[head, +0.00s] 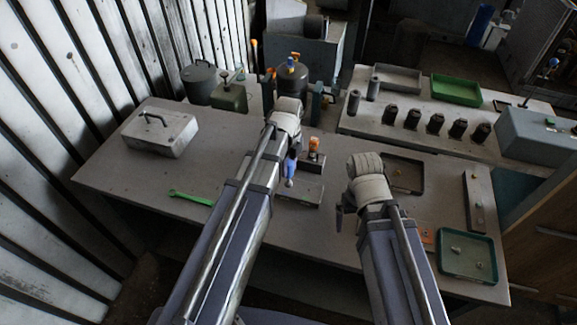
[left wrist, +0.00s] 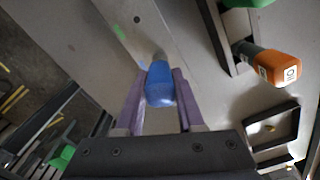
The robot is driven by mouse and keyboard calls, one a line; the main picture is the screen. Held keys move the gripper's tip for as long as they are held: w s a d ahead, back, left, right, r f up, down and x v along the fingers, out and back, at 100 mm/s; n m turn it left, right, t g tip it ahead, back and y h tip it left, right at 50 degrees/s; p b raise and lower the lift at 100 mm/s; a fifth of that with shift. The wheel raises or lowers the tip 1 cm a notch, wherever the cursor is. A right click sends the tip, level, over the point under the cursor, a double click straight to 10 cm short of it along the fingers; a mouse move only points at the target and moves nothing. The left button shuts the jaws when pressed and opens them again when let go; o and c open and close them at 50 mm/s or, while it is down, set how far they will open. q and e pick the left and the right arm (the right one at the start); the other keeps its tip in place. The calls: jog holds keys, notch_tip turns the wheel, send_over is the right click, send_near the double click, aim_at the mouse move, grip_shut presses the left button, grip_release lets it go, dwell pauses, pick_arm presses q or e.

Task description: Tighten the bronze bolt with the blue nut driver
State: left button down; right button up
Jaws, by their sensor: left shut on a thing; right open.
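The blue nut driver (head: 290,166) is in my left gripper (head: 291,158), above a grey plate (head: 302,193) at the middle of the table. In the left wrist view the purple-grey fingers (left wrist: 160,100) close on both sides of the blue handle (left wrist: 159,88). A short metal part shows beyond the handle, over the long grey plate (left wrist: 118,28). I cannot make out the bronze bolt; the driver's tip is hidden, so contact cannot be told. My right gripper (head: 341,215) is open and empty, over the table right of the driver.
An orange-handled driver (head: 314,146) stands just behind the blue one; its handle (left wrist: 277,66) carries a 10 label. A green wrench (head: 190,198) and grey toolbox (head: 160,130) lie left. A dark tray (head: 404,175) and green tray (head: 467,279) lie right.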

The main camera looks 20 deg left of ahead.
pick_arm(q)
jog(key=shift+r, duration=0.1)
jog(key=shift+r+p, duration=1.45)
jog(key=shift+p, duration=0.05)
notch_tip(320, 180, up, 5)
jog(key=p, duration=0.5)
jog(key=shift+r, duration=0.1)
